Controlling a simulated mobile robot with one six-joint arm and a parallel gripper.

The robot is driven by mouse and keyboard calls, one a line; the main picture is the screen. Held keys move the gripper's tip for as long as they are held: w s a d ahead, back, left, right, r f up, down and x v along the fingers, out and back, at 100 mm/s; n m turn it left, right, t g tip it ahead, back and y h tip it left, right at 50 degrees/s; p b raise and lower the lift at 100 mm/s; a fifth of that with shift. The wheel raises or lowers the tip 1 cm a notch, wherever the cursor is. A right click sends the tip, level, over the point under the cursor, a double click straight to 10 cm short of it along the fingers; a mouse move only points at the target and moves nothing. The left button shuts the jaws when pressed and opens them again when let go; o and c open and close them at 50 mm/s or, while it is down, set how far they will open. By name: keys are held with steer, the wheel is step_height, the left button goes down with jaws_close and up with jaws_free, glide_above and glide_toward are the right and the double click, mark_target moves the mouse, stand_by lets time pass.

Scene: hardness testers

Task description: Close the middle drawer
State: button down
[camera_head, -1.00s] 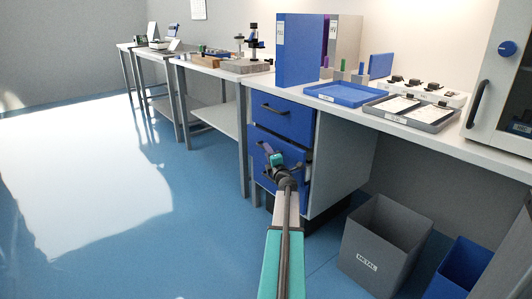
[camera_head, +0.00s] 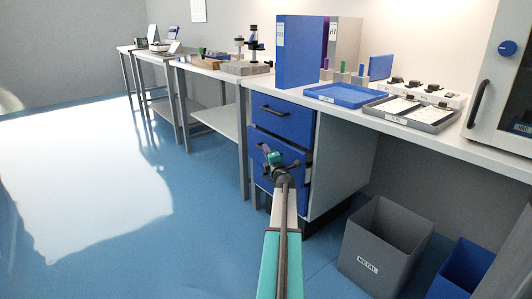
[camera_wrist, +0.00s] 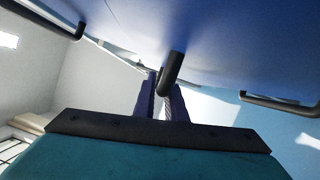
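The drawer unit under the bench has blue fronts with dark bar handles. My gripper (camera_head: 270,152) is at the front of this drawer. In the wrist view, the two dark fingers of my gripper (camera_wrist: 161,98) stand close together on either side of the middle handle (camera_wrist: 171,72), and appear shut on it. The blue drawer front (camera_wrist: 215,40) fills the upper part of that view.
The top drawer (camera_head: 284,119) sits above, its handle clear of my gripper. A grey metal bin (camera_head: 385,245) and a blue bin (camera_head: 462,272) stand to the right. A blue tray (camera_head: 345,95) and a blue binder (camera_head: 300,50) are on the bench. The floor to the left is clear.

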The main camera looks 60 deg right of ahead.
mark_target(273, 148)
steer(key=shift+s+d+r+p, duration=0.1)
steer(key=shift+s+d+p, duration=0.1)
steer(key=shift+d+p, duration=0.3)
steer(key=shift+s+d+f+p, duration=0.1)
steer(key=shift+s+d+p, duration=0.1)
steer(key=shift+d, duration=0.5)
steer(key=shift+s+d+r+p, duration=0.1)
steer(key=shift+s+d+p, duration=0.15)
steer(key=shift+d, duration=0.35)
steer(key=c, duration=1.8)
jaws_free()
steer(key=shift+a, duration=0.15)
